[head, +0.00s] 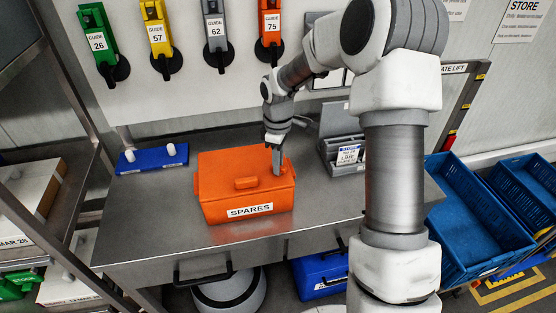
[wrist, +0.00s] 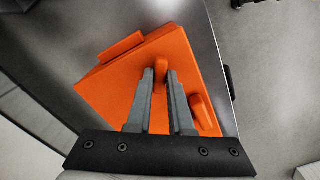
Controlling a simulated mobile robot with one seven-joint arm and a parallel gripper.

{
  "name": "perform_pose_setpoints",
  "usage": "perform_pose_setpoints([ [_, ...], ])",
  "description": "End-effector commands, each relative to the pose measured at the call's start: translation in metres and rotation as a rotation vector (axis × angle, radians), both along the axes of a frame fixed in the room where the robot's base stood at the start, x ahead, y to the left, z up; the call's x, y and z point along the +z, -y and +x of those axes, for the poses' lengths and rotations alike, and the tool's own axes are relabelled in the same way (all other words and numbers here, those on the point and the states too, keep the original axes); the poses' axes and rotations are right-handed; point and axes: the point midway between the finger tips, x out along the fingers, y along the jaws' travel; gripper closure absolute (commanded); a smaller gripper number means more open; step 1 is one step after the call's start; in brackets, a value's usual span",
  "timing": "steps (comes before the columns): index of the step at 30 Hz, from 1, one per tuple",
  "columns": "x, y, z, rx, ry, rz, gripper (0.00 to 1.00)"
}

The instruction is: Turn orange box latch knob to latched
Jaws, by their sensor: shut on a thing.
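The orange box (head: 225,195), labelled SPARES, stands on the steel table with its lid closed. A raised handle (head: 246,183) sits on its lid; in the wrist view this handle (wrist: 203,112) lies just right of my fingers. My gripper (head: 276,172) points down at the right part of the lid. In the wrist view, my gripper (wrist: 160,75) has its two fingers on either side of the orange latch knob (wrist: 160,64), shut on it. The fingers hide part of the knob, and I cannot tell its exact turn. In the head view the fingers mostly cover the knob.
A blue block (head: 135,163) with two white knobs lies at the table's back left. A grey case (head: 335,147) with a raised lid stands right of the orange box. Blue crates (head: 455,235) are at the right. The steel table (head: 150,225) is clear around the box's left and front.

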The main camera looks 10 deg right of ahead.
Motion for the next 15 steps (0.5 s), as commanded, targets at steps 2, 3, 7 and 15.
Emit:
perform_pose_setpoints([
  [2, 0.0016, -0.0001, -0.0001, 0.071, -0.001, 0.001, 1.0],
  [3, 0.0016, -0.0002, -0.0001, 0.11, -0.001, 0.001, 1.0],
  [7, 0.0017, -0.0005, -0.0002, 0.227, 0.0, 0.001, 1.0],
  [15, 0.0013, -0.0004, 0.0001, 0.426, 0.0, 0.001, 1.0],
])
